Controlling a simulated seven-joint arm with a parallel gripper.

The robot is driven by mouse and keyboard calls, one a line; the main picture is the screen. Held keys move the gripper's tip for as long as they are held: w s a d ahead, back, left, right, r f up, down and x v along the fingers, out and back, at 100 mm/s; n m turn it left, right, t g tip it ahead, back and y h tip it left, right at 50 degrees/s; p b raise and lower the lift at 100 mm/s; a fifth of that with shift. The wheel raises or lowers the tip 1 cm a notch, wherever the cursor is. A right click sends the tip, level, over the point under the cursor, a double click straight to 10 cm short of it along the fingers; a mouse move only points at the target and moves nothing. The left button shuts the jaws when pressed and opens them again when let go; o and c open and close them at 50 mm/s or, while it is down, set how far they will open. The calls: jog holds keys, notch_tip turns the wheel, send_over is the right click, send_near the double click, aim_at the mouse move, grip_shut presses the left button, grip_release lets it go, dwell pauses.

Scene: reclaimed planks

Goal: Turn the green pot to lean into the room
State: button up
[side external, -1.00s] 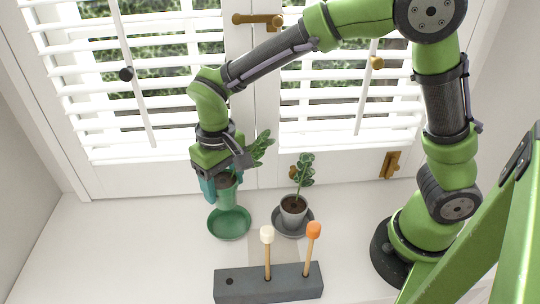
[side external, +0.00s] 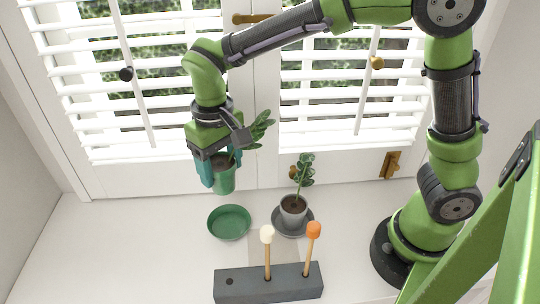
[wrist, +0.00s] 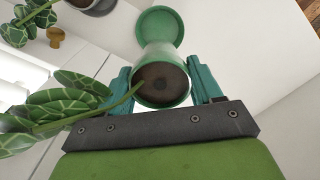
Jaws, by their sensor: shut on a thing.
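My gripper (side external: 220,166) is shut on the green pot (side external: 224,181), with one teal finger on each side of it. The pot is held up in the air, apart from its green saucer (side external: 229,222) on the sill. Its leafy plant (side external: 261,130) leans to the right and towards the window in the side view. In the wrist view the pot (wrist: 160,95) shows dark soil between the fingers, and its stem and patterned leaves (wrist: 60,103) reach left. The saucer (wrist: 161,20) shows beyond the pot there.
A grey pot (side external: 293,212) with an upright plant stands on a grey saucer to the right. In front, a dark block (side external: 268,284) holds two upright sticks, one white-tipped (side external: 267,235), one orange-tipped (side external: 314,230). The shuttered window is close behind. The sill's left is clear.

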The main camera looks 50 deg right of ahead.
jog(key=shift+s+f, duration=0.1)
jog(key=shift+f, duration=0.15)
notch_tip(320, 180, down, 9)
jog(key=m, duration=0.6)
jog(key=shift+f+m, duration=0.1)
jog(key=shift+m, duration=0.2)
jog(key=shift+f, duration=1.35)
jog(key=o, duration=1.5)
jog(key=shift+c, duration=0.2)
